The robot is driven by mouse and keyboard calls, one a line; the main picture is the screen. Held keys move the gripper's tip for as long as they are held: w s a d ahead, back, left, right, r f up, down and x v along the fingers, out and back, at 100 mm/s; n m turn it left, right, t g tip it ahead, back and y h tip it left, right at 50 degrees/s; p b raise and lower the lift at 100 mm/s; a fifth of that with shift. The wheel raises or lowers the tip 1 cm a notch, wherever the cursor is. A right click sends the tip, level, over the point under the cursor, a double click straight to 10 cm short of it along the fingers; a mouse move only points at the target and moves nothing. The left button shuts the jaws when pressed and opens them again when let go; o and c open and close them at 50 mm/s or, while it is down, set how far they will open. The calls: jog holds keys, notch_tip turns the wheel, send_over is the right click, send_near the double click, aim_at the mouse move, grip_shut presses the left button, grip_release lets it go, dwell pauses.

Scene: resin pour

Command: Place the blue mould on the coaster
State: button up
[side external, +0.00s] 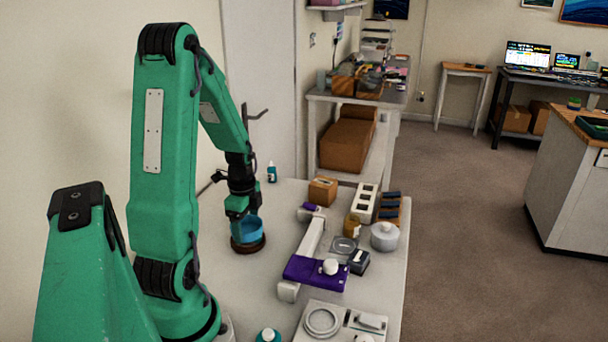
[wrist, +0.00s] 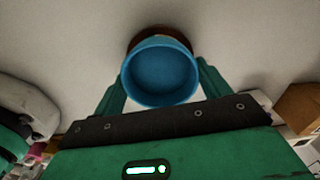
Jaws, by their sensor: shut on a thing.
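The blue mould (side external: 251,229) is a round, open-topped cup. My gripper (side external: 240,226) is shut on it, with one finger on each side of the mould, as the wrist view (wrist: 160,88) shows. The mould is upright and looks empty in the wrist view (wrist: 160,72). The dark brown round coaster (side external: 248,246) lies on the table right under the mould. In the wrist view only the coaster's far edge (wrist: 160,33) shows past the mould's rim. I cannot tell whether the mould touches the coaster.
A purple and white device (side external: 316,272) stands to the right on the table (side external: 240,300). Beyond it are a cardboard box (side external: 322,190), a white rack (side external: 364,202) and a grey lidded pot (side external: 384,236). A teal bottle (side external: 272,172) stands behind. The table around the coaster is clear.

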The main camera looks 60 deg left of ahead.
aim_at(247, 231)
jog(key=shift+f, duration=0.7)
jog(key=shift+f, duration=0.1)
jog(key=o, duration=1)
jog(key=shift+r, duration=6.1)
